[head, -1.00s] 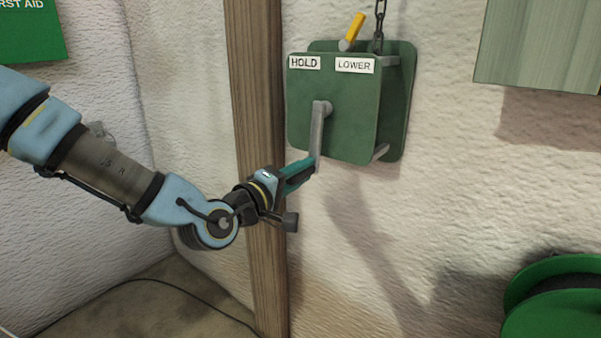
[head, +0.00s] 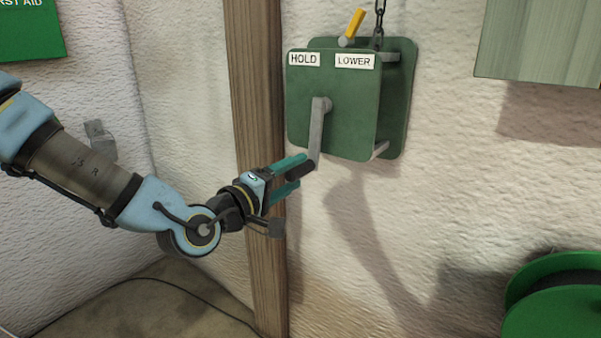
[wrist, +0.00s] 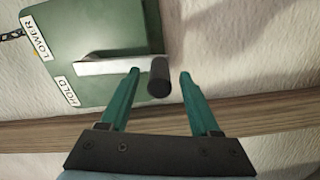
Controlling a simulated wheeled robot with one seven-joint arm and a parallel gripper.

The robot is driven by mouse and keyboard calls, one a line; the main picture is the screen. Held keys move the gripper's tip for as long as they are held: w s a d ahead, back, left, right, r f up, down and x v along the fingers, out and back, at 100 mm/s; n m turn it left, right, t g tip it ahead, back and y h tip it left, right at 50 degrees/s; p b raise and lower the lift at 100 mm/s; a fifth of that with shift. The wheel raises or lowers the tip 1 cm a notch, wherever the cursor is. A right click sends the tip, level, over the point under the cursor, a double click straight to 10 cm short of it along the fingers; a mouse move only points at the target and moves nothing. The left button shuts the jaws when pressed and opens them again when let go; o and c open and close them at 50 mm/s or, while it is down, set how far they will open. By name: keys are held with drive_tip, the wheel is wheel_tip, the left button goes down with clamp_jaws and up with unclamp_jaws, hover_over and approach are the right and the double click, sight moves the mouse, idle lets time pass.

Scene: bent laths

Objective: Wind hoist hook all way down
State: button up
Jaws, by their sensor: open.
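The green hoist box (head: 335,115) is on the white wall, with HOLD (head: 304,60) and LOWER (head: 355,62) labels. A yellow-tipped lever (head: 353,29) stands at its top, leaning right, nearer the LOWER side. The grey crank arm (head: 318,130) hangs down from the box front and ends in a dark handle (head: 300,170). My gripper (head: 298,172) is open, with its teal fingers apart at the handle. In the wrist view the dark handle (wrist: 158,78) lies between the fingertips, closer to the left one. The hook is not in view.
A chain (head: 380,18) runs up from the box. A wooden post (head: 258,130) stands behind my gripper. A green reel (head: 555,295) is at lower right, and a pale green panel (head: 540,40) is at upper right.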

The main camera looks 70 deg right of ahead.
drive_tip(key=b+v, duration=0.1)
drive_tip(key=v, duration=0.7)
idle(0.5)
